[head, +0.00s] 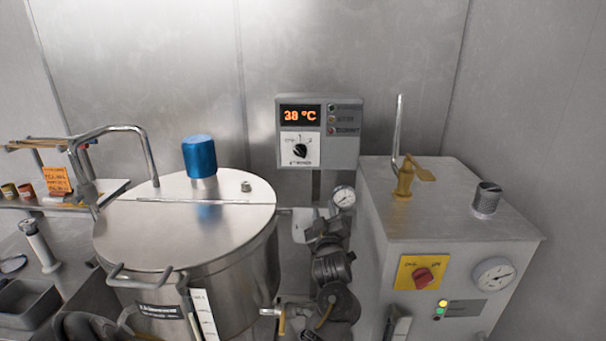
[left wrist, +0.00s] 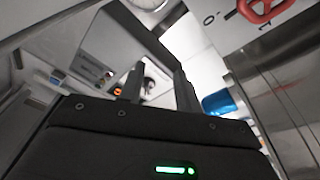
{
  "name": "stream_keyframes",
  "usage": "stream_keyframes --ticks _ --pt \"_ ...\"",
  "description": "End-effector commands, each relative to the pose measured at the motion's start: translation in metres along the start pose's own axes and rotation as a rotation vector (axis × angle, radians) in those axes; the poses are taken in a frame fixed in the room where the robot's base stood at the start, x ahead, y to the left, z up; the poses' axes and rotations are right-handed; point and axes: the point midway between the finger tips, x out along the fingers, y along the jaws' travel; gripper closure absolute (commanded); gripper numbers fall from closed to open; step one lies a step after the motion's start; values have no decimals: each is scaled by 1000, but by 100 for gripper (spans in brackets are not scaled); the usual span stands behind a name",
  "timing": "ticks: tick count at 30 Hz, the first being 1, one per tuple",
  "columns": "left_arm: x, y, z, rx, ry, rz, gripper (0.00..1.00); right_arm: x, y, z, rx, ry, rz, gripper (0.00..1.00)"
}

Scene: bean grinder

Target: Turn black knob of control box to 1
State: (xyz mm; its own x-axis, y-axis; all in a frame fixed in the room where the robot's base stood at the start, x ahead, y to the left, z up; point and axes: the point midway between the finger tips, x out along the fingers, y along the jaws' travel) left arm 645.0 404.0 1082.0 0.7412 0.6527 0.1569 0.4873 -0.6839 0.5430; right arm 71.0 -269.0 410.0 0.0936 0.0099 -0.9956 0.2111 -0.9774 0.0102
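The grey control box (head: 346,118) is on the back wall, with a lit orange 38 °C display. Its black knob (head: 300,151) sits on a white panel below the display. The knob's exact setting is too small to read. My left gripper (head: 326,226) appears below the box, pointing up and apart from the knob. In the left wrist view my gripper's two fingers (left wrist: 158,90) stand apart with nothing held between them. A pale panel with a dark round part shows beyond the fingers; I cannot tell if it is the knob. My right gripper is not in view.
A steel tank (head: 190,230) with a blue cap (head: 199,157) stands left of my gripper. A steel cabinet (head: 450,220) with a red switch (head: 424,278) and gauge stands at right. A small gauge (head: 343,196) is close to my gripper. Wall space above the gauge is clear.

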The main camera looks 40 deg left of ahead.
Motion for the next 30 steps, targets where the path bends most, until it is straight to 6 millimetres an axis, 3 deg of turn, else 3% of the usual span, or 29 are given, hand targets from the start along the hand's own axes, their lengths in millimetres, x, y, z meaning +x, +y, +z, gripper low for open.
stream_keyframes --ticks 1,3,7,16,30 --pt "8 11 -32 -60 68 -22 66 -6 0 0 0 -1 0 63" --pt "14 18 -63 -123 141 -49 66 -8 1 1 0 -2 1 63" --pt "17 22 -92 -188 213 -80 66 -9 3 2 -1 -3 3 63" --pt "30 22 -101 -195 226 -85 66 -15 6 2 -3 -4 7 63" --pt "108 14 -118 -192 223 -84 66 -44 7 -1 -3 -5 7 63"
